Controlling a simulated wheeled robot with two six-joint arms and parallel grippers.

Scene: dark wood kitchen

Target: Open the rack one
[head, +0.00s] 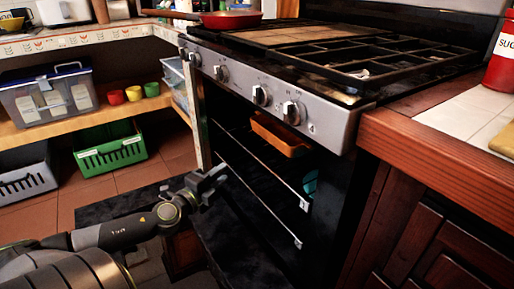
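The oven (265,90) stands under the gas stove, with its front open and its dark door (235,245) lowered. Inside, an upper rack (262,165) and a lower rack (258,205) show as thin metal front edges with pale end pieces. An orange tray (280,135) sits high in the oven. A teal object (310,183) is partly hidden at the right inner side. My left gripper (218,175) is at the left of the oven opening, near the racks' left ends. Its fingers look apart with nothing between them; contact with a rack cannot be told. My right gripper is not in view.
Four control knobs line the stove front (262,94). A red pan (230,19) is on the cooktop. A wooden counter (440,140) with a red canister (503,60) bounds the right.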

